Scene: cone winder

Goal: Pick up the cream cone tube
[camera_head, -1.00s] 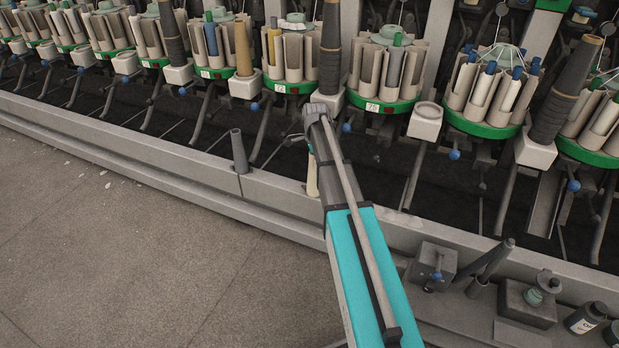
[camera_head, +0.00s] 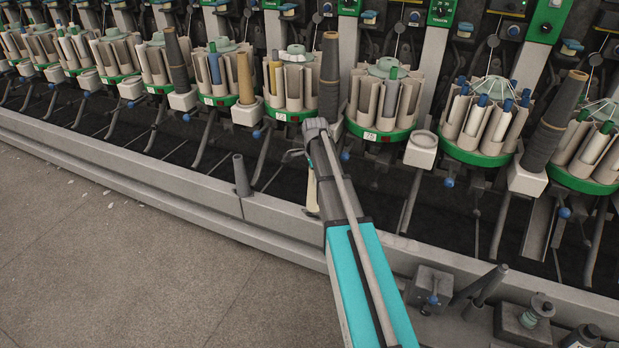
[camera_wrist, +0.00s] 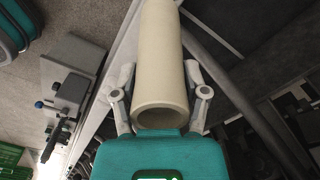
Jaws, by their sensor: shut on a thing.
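The cream cone tube (camera_wrist: 160,70) fills the middle of the wrist view, its open end toward the camera. My gripper (camera_wrist: 160,95) is shut on it, with one finger against each side. In the head view a small part of the cream cone tube (camera_head: 312,190) shows left of my arm, over the machine's front ledge. My gripper (camera_head: 300,155) is mostly hidden behind my arm there. I cannot tell whether the tube still touches the ledge.
A dark grey cone tube (camera_head: 242,176) stands on the ledge to the left. Green-based magazines (camera_head: 384,98) line the machine behind. A grey box with a lever (camera_head: 432,289) and other small parts sit at the lower right.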

